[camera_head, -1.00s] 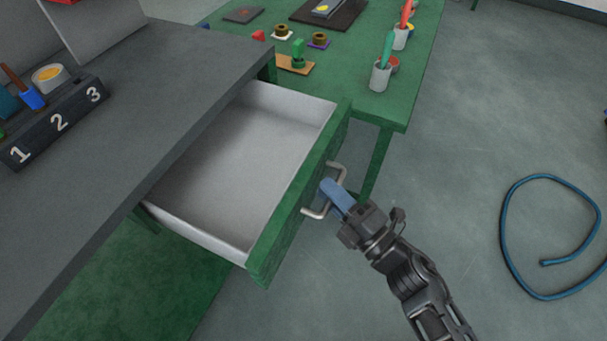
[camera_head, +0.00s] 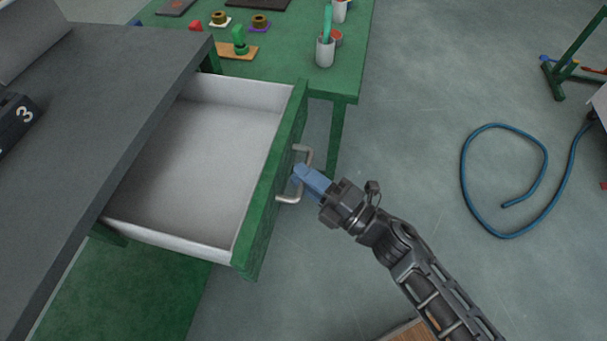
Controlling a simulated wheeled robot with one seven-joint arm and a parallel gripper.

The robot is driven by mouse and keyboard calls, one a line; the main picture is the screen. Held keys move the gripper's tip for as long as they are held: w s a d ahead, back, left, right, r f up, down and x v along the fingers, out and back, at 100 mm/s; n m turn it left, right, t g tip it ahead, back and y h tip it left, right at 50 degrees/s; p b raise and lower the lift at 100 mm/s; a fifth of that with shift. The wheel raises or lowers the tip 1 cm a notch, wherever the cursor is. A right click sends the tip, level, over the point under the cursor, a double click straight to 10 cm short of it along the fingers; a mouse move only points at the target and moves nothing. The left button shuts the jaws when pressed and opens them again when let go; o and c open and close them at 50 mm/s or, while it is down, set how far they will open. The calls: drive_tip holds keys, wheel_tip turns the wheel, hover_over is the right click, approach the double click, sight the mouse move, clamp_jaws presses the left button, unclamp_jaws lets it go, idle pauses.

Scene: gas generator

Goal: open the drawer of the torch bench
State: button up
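The drawer (camera_head: 200,165) of the torch bench stands pulled far out from under the dark grey bench top (camera_head: 120,75). Its inside is pale grey and empty in the part that shows. Its green front (camera_head: 268,195) carries a metal bow handle (camera_head: 307,155). My gripper (camera_head: 300,176) is at the handle, with its blue fingers at the middle of the bow. The fingers look close together, but the view from above does not show whether they clasp the bar.
A green table (camera_head: 290,70) behind the drawer holds a grey cup (camera_head: 325,50), a green-knobbed piece (camera_head: 239,42) and other small items. A blue hose (camera_head: 465,175) lies on the floor at right. The floor between drawer and hose is clear apart from my arm.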

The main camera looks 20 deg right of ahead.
drive_tip(key=v, duration=0.7)
drive_tip(key=shift+b, duration=0.45)
drive_tip(key=shift+s+d, duration=0.1)
drive_tip(key=s+d+r+m+g+h+p, duration=0.1)
drive_tip(key=s+r+m+h, duration=0.3)
drive_tip(key=s+r+m, duration=0.3)
drive_tip(key=s+d+r+m+g+h, duration=0.1)
drive_tip(key=s+r+m+h, duration=0.4)
drive_tip(key=s+m, duration=1.1)
wheel_tip(320, 180, up, 3)
drive_tip(key=shift+s+d+f+g+h+p, duration=0.3)
drive_tip(key=shift+s+d+p, duration=0.1)
drive_tip(key=shift+s+d, duration=0.35)
